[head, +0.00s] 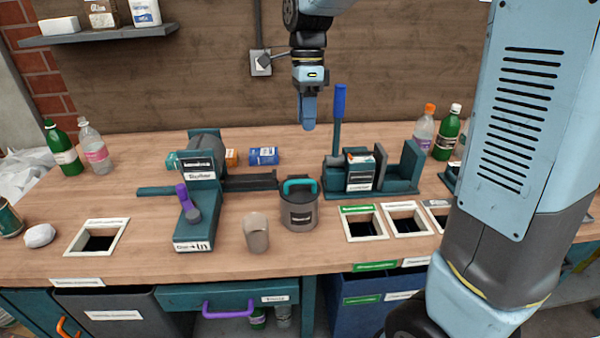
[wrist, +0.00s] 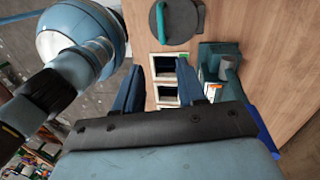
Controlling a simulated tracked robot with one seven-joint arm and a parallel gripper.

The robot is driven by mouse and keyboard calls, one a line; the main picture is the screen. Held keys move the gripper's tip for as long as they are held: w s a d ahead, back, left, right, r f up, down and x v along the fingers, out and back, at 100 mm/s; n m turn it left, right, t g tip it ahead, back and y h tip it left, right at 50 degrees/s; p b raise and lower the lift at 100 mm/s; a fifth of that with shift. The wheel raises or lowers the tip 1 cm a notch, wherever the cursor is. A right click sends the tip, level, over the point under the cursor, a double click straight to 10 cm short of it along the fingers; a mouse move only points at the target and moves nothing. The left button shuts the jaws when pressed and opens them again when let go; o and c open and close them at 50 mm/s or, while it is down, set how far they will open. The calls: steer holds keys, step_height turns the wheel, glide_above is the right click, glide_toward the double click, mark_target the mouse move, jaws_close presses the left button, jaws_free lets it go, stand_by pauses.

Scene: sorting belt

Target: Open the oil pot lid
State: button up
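The oil pot (head: 299,214) is a dark grey cylinder with a label, standing upright on the bench near its front edge. Its lid (head: 300,189) has a teal handle and sits on top of the pot. In the wrist view the round lid (wrist: 178,27) shows at the top with its teal handle. My gripper (head: 309,126) hangs fingers down, above and behind the pot, well clear of it. In the wrist view my gripper's two blue fingers (wrist: 158,75) are apart with nothing between them.
A press with a blue lever (head: 339,105) stands behind and right of the pot. A teal machine (head: 203,165) with a purple handle is at left. A beige cup (head: 256,232) stands left of the pot. Square bench openings (head: 362,239) lie to its right.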

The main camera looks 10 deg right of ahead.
steer(key=a+m, duration=0.1)
glide_toward(300, 182)
steer(key=f, duration=0.7)
steer(key=shift+s+f, duration=0.25)
steer(key=shift+f, duration=0.15)
steer(key=shift+c, duration=0.2)
jaws_close()
